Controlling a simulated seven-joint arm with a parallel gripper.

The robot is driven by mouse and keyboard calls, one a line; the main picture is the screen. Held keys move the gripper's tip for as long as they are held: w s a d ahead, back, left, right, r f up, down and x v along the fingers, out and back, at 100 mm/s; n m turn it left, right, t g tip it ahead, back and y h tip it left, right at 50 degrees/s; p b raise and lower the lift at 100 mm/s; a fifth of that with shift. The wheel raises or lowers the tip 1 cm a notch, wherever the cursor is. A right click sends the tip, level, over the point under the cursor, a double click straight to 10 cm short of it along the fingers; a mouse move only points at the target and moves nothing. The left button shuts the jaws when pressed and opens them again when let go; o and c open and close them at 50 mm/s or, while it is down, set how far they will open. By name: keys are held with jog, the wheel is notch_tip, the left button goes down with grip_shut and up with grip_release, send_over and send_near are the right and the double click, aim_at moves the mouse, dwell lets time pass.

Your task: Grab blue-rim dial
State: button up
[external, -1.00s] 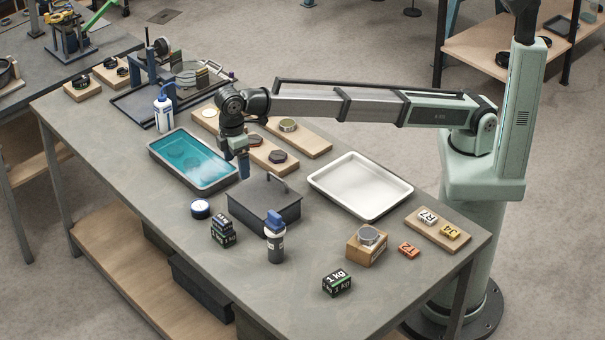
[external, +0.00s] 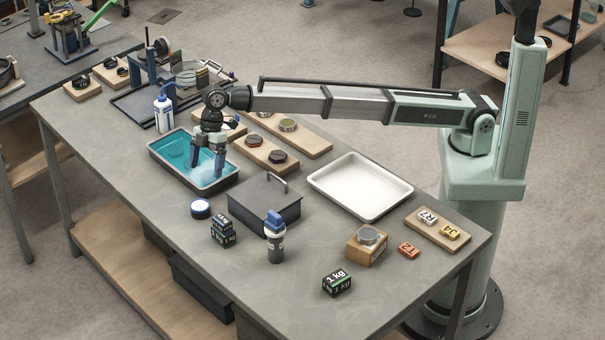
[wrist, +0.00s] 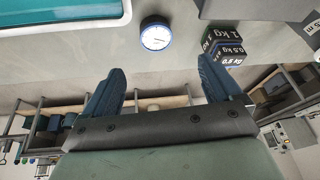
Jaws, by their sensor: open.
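The blue-rim dial (external: 200,208) has a white face and lies on the grey table in front of the tray of blue liquid. In the wrist view the dial (wrist: 155,33) is near the top middle, beyond the fingertips and between their lines. My gripper (external: 207,172) is open and empty over the near right part of the liquid tray, apart from the dial. In the wrist view its two blue fingers (wrist: 160,70) stand wide apart.
The blue-liquid tray (external: 156,152) lies under my gripper. A white tray (external: 360,184) is farther right. Table left of the dial is clear.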

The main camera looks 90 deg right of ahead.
aim_at(199, 206)
jog(key=shift+n, duration=0.7)
jog(key=x, duration=0.9)
jog(key=w+x, duration=0.1)
jog(key=x, duration=0.3)
jog(key=shift+a+f, duration=0.25)
jog(key=shift+a, duration=0.05)
jog(key=shift+c, duration=0.3)
jog(key=c, duration=1.1)
